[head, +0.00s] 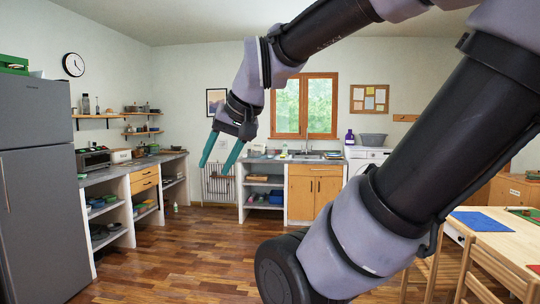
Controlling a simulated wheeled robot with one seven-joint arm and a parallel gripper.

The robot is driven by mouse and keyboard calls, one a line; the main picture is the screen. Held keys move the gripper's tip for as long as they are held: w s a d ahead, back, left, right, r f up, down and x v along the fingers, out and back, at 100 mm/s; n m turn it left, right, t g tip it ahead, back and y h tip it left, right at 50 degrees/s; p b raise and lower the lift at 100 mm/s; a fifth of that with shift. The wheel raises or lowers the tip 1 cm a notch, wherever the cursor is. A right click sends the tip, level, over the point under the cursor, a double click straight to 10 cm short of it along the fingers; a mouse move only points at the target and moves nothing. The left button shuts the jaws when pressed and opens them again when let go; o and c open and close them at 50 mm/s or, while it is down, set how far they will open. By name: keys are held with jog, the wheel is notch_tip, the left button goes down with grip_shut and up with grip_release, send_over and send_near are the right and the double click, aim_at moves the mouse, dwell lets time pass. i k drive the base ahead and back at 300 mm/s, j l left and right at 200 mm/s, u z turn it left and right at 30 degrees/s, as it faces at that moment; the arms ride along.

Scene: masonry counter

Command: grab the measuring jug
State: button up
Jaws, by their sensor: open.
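My gripper (214,167) is in the head view, left of the middle, pointing down with its two teal fingers apart. It is empty and hangs in the air in front of the back wall. I cannot make out a measuring jug for certain. Small items stand on the back counter (270,161) beside the sink, and others on the left counter (96,181), but they are too small to tell apart. My arm hides part of the room's right side.
A grey fridge (35,190) stands at the left, with a toaster oven (92,159) on the counter beyond it. A wooden table (505,238) with a blue mat (480,221) and chairs (488,275) is at the right. The wooden floor (190,245) between is clear.

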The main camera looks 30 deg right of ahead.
aim_at(270, 150)
jog(key=i+l+z, duration=0.65)
jog(key=i, duration=0.25)
jog(key=i+z, duration=0.3)
jog(key=i, duration=0.15)
jog(key=i+z, duration=0.2)
jog(key=i, duration=1.8)
jog(key=i+l, duration=0.1)
jog(key=i, duration=2.7)
jog(key=i+u, duration=0.1)
jog(key=i, duration=0.55)
jog(key=i+l+u, duration=0.1)
jog(key=i, duration=0.6)
jog(key=i+l+u, duration=0.15)
jog(key=i, duration=0.25)
